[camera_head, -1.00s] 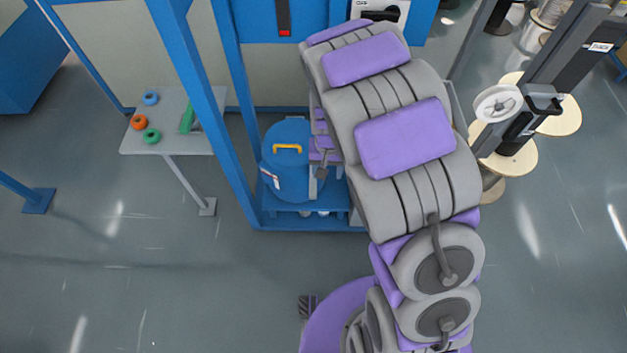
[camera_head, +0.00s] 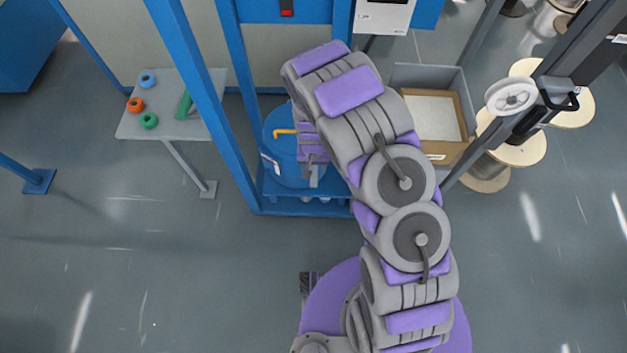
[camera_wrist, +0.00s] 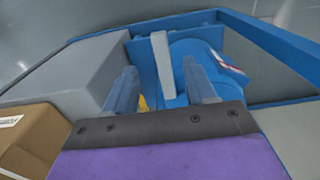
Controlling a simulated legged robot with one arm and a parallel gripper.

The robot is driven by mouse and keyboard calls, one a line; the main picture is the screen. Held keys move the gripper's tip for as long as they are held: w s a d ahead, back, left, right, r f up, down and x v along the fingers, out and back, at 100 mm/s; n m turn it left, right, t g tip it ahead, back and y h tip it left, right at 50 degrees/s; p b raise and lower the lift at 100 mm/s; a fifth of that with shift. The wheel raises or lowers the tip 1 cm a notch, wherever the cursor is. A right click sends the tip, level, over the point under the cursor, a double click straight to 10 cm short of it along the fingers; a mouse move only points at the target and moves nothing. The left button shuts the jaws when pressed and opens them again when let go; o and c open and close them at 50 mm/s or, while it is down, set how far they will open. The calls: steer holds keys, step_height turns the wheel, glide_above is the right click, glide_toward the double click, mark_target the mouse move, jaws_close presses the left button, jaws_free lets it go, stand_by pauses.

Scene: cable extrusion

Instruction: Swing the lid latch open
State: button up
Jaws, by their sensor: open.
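A blue drum (camera_head: 282,165) with a yellow lid handle (camera_head: 284,131) stands on the blue frame's low shelf, partly hidden by my arm. In the wrist view the blue drum (camera_wrist: 198,62) is beyond my fingers, and only a sliver of yellow (camera_wrist: 143,103) shows. A light grey bar (camera_wrist: 163,68), which looks like the lid latch, stands up in front of the drum. My gripper (camera_wrist: 160,76) is open, with one finger on each side of the bar in the picture. Contact with the bar cannot be told. My arm hides most of the gripper in the head view.
Blue uprights (camera_head: 187,70) of the frame rise left of the drum. A cardboard box (camera_head: 462,118) in a grey bin sits right of my arm; the box (camera_wrist: 32,138) also shows in the wrist view. A grey table (camera_head: 168,122) with coloured rings is at left. The floor in front is clear.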

mark_target(313, 182)
step_height(313, 182, down, 10)
steer(key=shift+r+b, duration=0.1)
steer(key=shift+b, duration=1)
steer(key=shift+c, duration=0.4)
jaws_close()
